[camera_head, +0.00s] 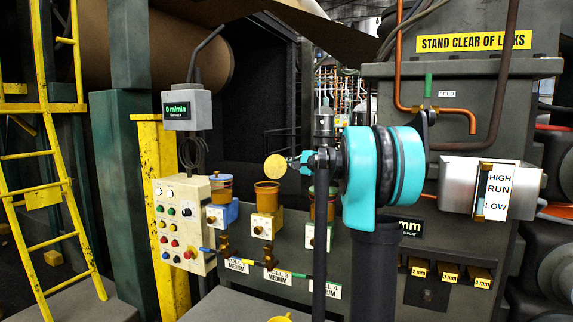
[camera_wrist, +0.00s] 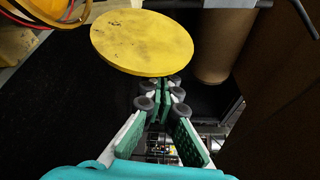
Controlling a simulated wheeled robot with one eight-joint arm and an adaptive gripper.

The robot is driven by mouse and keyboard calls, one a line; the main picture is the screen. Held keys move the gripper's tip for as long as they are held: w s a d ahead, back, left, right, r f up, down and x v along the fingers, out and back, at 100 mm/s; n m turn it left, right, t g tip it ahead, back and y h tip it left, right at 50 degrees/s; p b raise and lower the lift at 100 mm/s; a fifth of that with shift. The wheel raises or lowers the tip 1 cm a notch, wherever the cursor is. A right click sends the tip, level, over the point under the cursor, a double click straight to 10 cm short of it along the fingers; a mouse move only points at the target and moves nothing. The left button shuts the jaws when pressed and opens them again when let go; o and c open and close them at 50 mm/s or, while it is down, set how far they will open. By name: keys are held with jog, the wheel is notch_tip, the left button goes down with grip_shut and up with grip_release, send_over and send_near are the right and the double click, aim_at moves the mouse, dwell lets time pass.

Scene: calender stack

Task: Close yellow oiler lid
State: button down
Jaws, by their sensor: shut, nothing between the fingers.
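The yellow oiler (camera_head: 265,224) is the middle one of three on the grey machine front, with an amber cup (camera_head: 267,196) on top. A round yellow lid (camera_head: 275,168) stands raised above that cup, its flat face showing. In the wrist view the lid (camera_wrist: 143,42) is a large disc just beyond my fingertips. My gripper (camera_head: 297,163) is just right of the lid in the head view. Its fingers are together and empty, and they also show in the wrist view (camera_wrist: 160,92). I cannot tell whether the fingertips touch the lid. The lid's hinge is not clear.
A blue oiler (camera_head: 221,214) stands left of the yellow one, and a green-banded oiler (camera_head: 320,207) stands right, partly behind my arm. A control box (camera_head: 183,222) with buttons is further left. A yellow ladder (camera_head: 40,180) stands at far left.

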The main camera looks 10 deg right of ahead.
aim_at(277, 158)
jog(key=shift+s+a+r+n+t, duration=0.3)
jog(key=shift+s+a+r+n, duration=0.35)
jog(key=shift+s, duration=0.25)
jog(key=shift+s+a+r+n+t, duration=0.3)
jog(key=shift+s+a+r+n, duration=0.1)
jog(key=shift+s+a+n, duration=0.35)
jog(key=shift+s+n, duration=0.4)
jog(key=shift+n, duration=0.1)
jog(key=shift+s+a+r+t+y, duration=0.1)
jog(key=shift+s+a+t+y, duration=0.2)
jog(key=shift+s+a, duration=0.2)
jog(key=shift+s+a+f, duration=0.25)
jog(key=shift+s+a, duration=0.2)
jog(key=shift+s, duration=0.2)
jog(key=shift+s+a+f, duration=0.2)
jog(key=shift+s+a, duration=0.25)
jog(key=shift+s, duration=0.2)
jog(key=shift+s+a+f, duration=0.6)
jog(key=shift+s+f, duration=0.15)
jog(key=shift+s, duration=0.05)
jog(key=n, duration=0.1)
jog(key=f+n, duration=0.1)
jog(key=s+n+y, duration=0.1)
jog(key=shift+a+f+n+t, duration=0.3)
jog(key=shift+a+f, duration=0.05)
jog(key=shift+s+a+f, duration=0.15)
jog(key=shift+s+f, duration=0.15)
jog(key=shift+f, duration=0.2)
